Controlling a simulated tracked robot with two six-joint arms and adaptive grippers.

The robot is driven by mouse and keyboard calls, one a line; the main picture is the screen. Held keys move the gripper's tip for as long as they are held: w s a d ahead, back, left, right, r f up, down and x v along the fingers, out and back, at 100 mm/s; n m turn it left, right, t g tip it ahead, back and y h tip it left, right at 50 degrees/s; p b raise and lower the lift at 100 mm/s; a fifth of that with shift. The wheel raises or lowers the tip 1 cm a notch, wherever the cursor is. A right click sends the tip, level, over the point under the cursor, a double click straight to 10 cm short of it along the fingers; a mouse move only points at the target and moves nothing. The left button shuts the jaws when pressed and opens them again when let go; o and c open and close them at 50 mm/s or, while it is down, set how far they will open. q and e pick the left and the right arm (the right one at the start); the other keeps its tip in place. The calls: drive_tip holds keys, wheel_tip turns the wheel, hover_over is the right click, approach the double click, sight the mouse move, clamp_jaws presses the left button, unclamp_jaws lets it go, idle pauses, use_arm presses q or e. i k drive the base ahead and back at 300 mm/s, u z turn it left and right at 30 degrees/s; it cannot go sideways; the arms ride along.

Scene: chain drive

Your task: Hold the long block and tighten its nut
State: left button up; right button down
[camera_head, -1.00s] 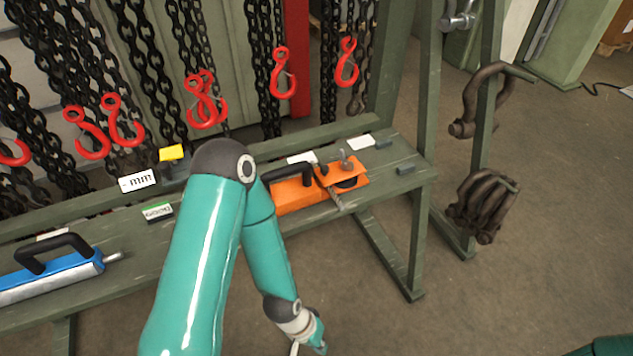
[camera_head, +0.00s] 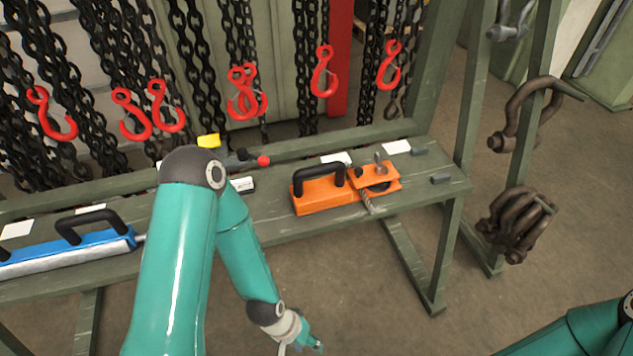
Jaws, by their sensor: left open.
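A long blue and silver block (camera_head: 70,254) with a black handle lies on the green bench at the left. A short rod sticks out of its right end; I cannot make out a nut there. A shorter orange block (camera_head: 325,195) with a black handle lies on the bench right of the middle. A small upright fitting stands on it, and a twisted cable hangs from its front. My left gripper (camera_head: 312,346) is open, small and partly cut off at the bottom edge, in front of the bench and apart from both blocks. My right gripper is out of view.
The green bench (camera_head: 280,228) carries white labels and a small red-tipped black lever (camera_head: 252,158). Chains with red hooks (camera_head: 323,72) hang behind it. Dark shackles (camera_head: 520,222) hang on the frame at right. The floor in front is clear.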

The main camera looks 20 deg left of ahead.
sight(381, 168)
drive_tip(key=z, duration=0.1)
drive_tip(key=i, duration=0.25)
drive_tip(key=u, duration=2.65)
drive_tip(key=k, duration=1.55)
drive_tip(key=z, duration=1.2)
drive_tip(key=i, duration=1)
drive_tip(key=z, duration=0.05)
